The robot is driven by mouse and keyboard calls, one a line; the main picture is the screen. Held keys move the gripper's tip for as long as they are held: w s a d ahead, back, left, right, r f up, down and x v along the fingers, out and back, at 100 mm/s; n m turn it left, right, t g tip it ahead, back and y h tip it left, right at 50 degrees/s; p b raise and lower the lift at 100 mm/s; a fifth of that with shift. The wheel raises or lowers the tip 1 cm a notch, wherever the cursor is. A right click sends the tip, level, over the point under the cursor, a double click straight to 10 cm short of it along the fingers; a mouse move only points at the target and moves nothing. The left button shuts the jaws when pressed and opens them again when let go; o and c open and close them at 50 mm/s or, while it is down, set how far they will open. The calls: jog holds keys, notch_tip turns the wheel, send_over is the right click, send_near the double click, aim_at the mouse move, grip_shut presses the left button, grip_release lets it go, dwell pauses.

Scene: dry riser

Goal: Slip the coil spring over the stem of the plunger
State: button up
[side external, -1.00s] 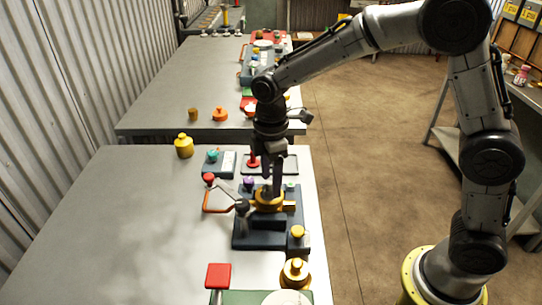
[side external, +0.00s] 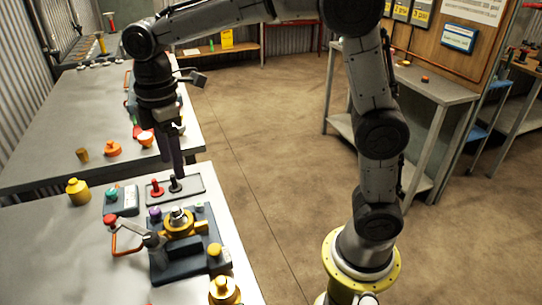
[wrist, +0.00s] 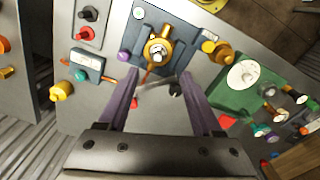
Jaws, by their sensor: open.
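My gripper (side external: 177,170) is raised, open and empty. Its two fingers (wrist: 160,80) stand apart in the wrist view. A brass valve body (side external: 186,228) sits on a dark blue-grey base; a silver, round-topped piece (side external: 178,213) stands upright in its middle and also shows in the wrist view (wrist: 156,51). I take this for the plunger stem; whether the coil spring is around it is too small to tell. In the side view the fingertips appear just above a dark-knobbed piece (side external: 174,184) in the grey tray (side external: 195,186); the actual height is unclear.
A red-knobbed piece (side external: 155,188) stands beside the dark one in the tray. A teal-knobbed block (side external: 120,202) and yellow weight (side external: 78,191) stand further left. Bare table lies at the left front.

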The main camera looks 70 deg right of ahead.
jog(key=s+d+m+t, duration=0.2)
jog(key=s+d+m, duration=0.3)
jog(key=s, duration=0.6)
jog(key=s+d+m+t, duration=0.3)
jog(key=s+d+m, duration=0.2)
jog(key=s, duration=0.6)
jog(key=f+m, duration=0.1)
jog(key=m, duration=0.1)
jog(key=shift+m, duration=0.4)
